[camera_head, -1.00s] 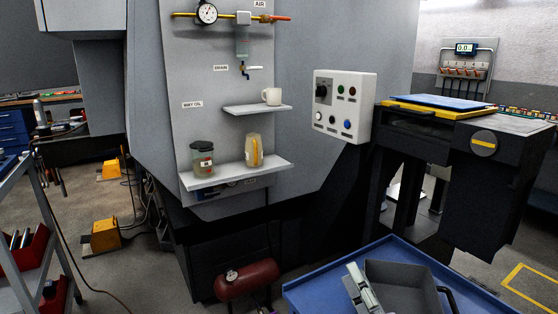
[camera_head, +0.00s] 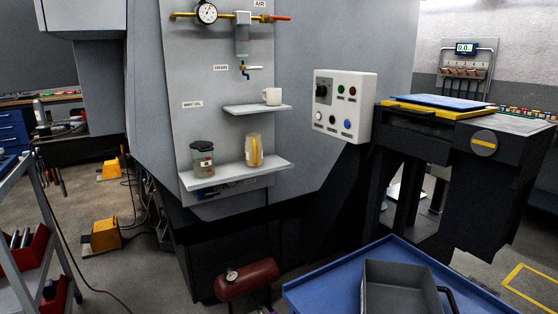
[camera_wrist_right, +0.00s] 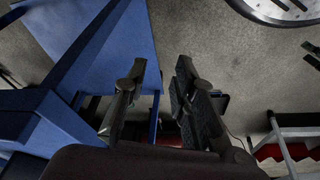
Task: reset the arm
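My right gripper (camera_wrist_right: 161,68) shows in the right wrist view. Its two dark fingers are apart with nothing between them, and the concrete floor shows beyond. The blue cart top is beside it on the left of that view, apart from the fingers as far as I can tell. My left gripper is in neither view.
A blue cart (camera_head: 312,292) carrying a grey tray (camera_head: 405,272) stands at the front right. A panel with shelf (camera_head: 262,172), jars and mug (camera_head: 272,96) is ahead. A control box (camera_head: 344,106) and red tank (camera_head: 247,280) are nearby.

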